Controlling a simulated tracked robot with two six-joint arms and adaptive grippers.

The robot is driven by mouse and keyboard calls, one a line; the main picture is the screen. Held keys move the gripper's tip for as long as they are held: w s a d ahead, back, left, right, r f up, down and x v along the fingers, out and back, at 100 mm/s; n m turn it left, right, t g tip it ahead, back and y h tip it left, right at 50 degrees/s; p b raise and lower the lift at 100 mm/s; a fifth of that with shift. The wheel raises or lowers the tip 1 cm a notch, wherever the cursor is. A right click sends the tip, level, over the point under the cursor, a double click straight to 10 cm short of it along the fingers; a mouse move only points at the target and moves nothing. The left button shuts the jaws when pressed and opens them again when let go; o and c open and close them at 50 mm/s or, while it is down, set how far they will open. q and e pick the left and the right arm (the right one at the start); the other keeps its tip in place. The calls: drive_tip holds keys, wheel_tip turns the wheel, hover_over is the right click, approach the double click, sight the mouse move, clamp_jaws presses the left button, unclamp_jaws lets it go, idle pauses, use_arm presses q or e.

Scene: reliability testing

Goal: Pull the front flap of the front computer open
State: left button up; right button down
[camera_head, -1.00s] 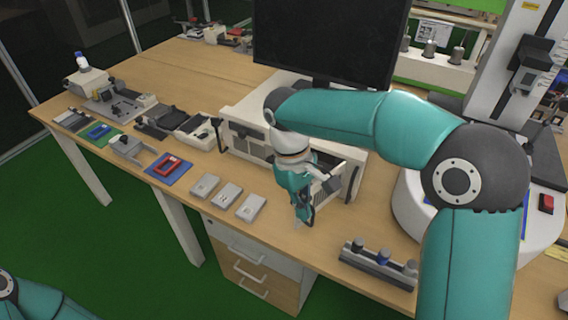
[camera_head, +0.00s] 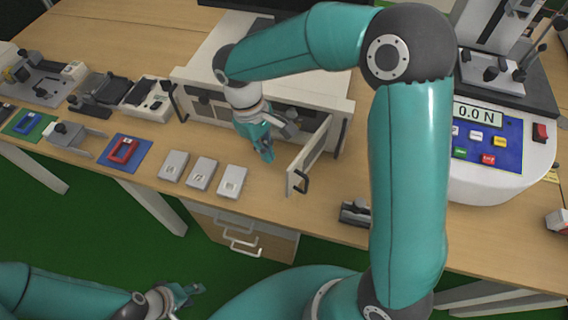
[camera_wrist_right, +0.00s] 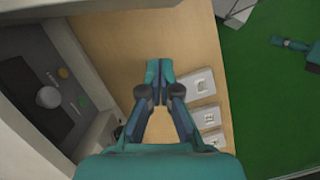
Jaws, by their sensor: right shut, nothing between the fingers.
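The front computer (camera_head: 226,85) is a beige case on the wooden table. Its front flap (camera_head: 308,155) stands swung out from the right side of its face, with a black handle (camera_head: 302,181) near its free edge. My right gripper (camera_head: 267,152) is shut and empty, in front of the exposed face and left of the flap, apart from the handle. In the right wrist view its fingertips (camera_wrist_right: 160,75) are together above the table, with the computer's recessed front (camera_wrist_right: 50,100) at left. My left gripper (camera_head: 192,292) hangs low at the front, holding nothing visible; its jaw opening is unclear.
Several grey-white blocks (camera_head: 202,173) lie on the table (camera_head: 260,195) in front of the computer. A red part on a blue mat (camera_head: 124,150) lies further left. A force tester (camera_head: 490,140) stands at right. My right arm hides part of the computer.

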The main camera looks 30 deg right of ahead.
sight(298, 173)
drive_tip(key=shift+s+d+f+p, duration=0.15)
drive_tip(key=shift+s+d+f, duration=0.2)
drive_tip(key=shift+s, duration=0.4)
drive_tip(key=shift+s+d+f+p, duration=0.1)
drive_tip(key=shift+s+d+f, duration=0.1)
drive_tip(key=shift+s+f, duration=0.4)
drive_tip(key=shift+s+d+f+p, duration=0.15)
drive_tip(key=shift+s+d+f, duration=0.15)
drive_tip(key=shift+s, duration=0.55)
drive_tip(key=s+n, duration=0.1)
drive_tip(key=s+d+n, duration=0.1)
drive_tip(key=s+n+b, duration=0.1)
drive_tip(key=s, duration=0.1)
drive_tip(key=shift+s+d+h, duration=0.1)
drive_tip(key=shift+d+h, duration=0.2)
